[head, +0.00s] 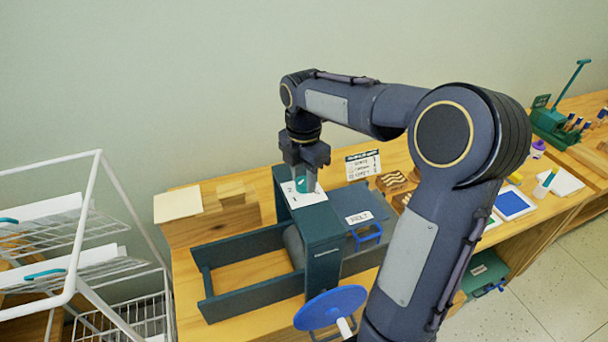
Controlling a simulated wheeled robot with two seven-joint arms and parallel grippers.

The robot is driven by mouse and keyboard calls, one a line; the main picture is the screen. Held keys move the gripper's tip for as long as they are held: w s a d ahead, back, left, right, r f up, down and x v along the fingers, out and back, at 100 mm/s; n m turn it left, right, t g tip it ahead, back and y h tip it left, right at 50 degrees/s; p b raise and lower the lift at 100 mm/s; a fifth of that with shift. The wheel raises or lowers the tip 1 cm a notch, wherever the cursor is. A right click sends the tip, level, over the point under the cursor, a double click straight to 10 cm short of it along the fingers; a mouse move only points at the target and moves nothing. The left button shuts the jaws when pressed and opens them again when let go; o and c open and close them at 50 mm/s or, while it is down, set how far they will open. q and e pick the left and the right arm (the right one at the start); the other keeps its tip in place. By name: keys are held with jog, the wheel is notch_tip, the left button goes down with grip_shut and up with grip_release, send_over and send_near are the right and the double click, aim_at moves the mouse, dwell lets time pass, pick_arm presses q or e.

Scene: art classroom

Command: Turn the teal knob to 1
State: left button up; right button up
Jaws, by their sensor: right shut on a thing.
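The teal knob (301,185) sits on top of the dark teal press (320,233), on a white dial plate (294,200). My right gripper (304,176) points straight down from above and is shut on the knob. The fingers and wrist cover part of the knob and dial, and the dial's numbers are too small to read, so I cannot tell which mark the knob points to. My left gripper is not in view.
A blue handwheel (330,307) stands at the press's front. A small sign (363,165) stands behind it. A white wire rack (75,235) is at the left. Paper on a wooden block (178,204) lies left of the press. Stamps and ink pads (513,203) are to the right.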

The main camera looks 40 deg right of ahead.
aim_at(304, 180)
dwell(0.3)
jog(key=o, duration=1)
notch_tip(304, 180, up, 8)
jog(key=shift+f, duration=0.1)
